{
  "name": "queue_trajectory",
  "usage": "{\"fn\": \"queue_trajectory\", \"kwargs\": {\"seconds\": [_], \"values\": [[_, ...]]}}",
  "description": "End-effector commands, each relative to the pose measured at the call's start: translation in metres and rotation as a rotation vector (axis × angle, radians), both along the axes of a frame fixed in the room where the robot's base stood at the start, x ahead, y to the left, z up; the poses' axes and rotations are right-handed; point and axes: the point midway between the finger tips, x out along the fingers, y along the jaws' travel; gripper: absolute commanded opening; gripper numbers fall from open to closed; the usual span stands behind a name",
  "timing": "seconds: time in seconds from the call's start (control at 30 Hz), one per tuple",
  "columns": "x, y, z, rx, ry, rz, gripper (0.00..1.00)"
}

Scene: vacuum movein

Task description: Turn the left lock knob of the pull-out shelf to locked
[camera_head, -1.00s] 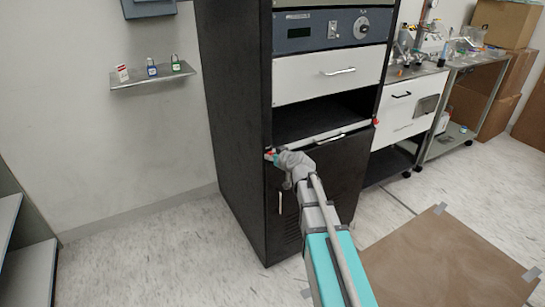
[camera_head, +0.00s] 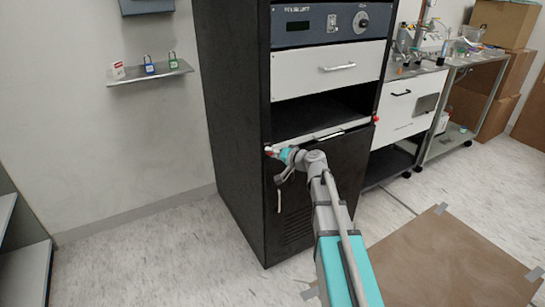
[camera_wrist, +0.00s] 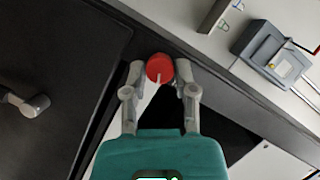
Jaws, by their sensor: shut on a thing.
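The red left lock knob (camera_wrist: 160,68) sits at the left end of the pull-out shelf's front edge. In the wrist view it lies between the two fingertips of my gripper (camera_wrist: 159,76), and a pale pointer mark shows on its face. My gripper is shut on the knob. In the head view my gripper (camera_head: 275,152) is at the shelf's left end and hides most of that knob. The pull-out shelf (camera_head: 330,135) shows as a light strip in the black cabinet. The right red knob (camera_head: 375,118) is at its other end.
The black cabinet (camera_head: 235,130) has a white drawer (camera_head: 328,70) above and a lower door (camera_head: 335,180). A wall shelf (camera_head: 150,76) with padlocks is at left. A brown mat (camera_head: 450,255) lies on the floor at right. The floor left of the cabinet is clear.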

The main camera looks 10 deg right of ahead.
Motion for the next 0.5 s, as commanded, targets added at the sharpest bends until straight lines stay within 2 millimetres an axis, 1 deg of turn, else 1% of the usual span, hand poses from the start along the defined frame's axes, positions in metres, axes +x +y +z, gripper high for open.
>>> {"fn": "queue_trajectory", "kwargs": {"seconds": [0.03,0.2,0.5], "values": [[-0.0002,-0.0006,-0.0047,0.040,0.015,0.001,0.00],[-0.0001,-0.0011,-0.0051,0.177,0.060,0.001,0.00],[-0.0004,-0.0010,-0.0041,0.335,0.112,0.001,0.00]]}}
